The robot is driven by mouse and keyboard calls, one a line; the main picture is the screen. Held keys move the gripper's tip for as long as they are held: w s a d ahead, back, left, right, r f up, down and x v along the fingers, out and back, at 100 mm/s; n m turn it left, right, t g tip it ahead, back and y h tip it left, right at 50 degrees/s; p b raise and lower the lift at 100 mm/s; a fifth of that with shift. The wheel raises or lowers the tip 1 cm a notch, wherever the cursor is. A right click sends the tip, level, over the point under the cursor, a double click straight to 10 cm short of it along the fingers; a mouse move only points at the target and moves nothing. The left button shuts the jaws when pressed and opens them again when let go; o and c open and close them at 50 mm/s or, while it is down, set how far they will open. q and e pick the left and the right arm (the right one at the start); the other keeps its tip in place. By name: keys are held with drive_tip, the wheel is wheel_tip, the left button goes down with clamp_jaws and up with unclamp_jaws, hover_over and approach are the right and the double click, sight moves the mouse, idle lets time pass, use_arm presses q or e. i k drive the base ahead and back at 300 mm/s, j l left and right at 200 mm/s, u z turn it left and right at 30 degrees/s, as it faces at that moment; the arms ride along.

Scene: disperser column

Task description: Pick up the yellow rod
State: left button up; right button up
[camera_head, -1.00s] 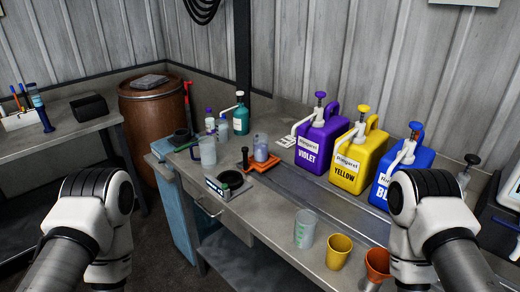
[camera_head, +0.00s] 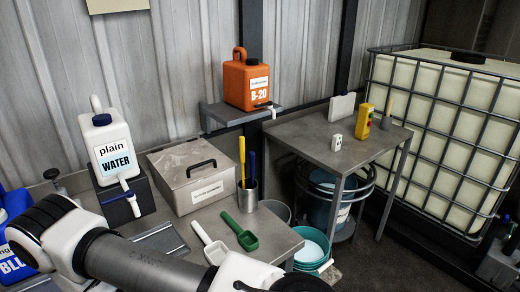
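The yellow rod (camera_head: 242,152) stands upright, leaning slightly, in a small metal cup (camera_head: 247,199) on the steel workbench. Its lower end is hidden inside the cup. A dark blue rod (camera_head: 252,164) stands in the same cup, just to its right. Neither of my grippers shows, so I cannot see fingers near the rod.
A grey lidded box (camera_head: 190,175) stands left of the cup. White (camera_head: 210,243) and green (camera_head: 240,232) scoops lie in front. A water jug (camera_head: 108,150) stands further left. An orange B-20 canister (camera_head: 246,82) sits on a wall shelf. A side table (camera_head: 340,150) is to the right.

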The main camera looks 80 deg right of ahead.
sight(242, 139)
drive_tip(key=l+z, duration=0.1)
drive_tip(key=z, duration=2.15)
drive_tip(key=k+j+u, duration=0.1)
drive_tip(key=u, duration=0.15)
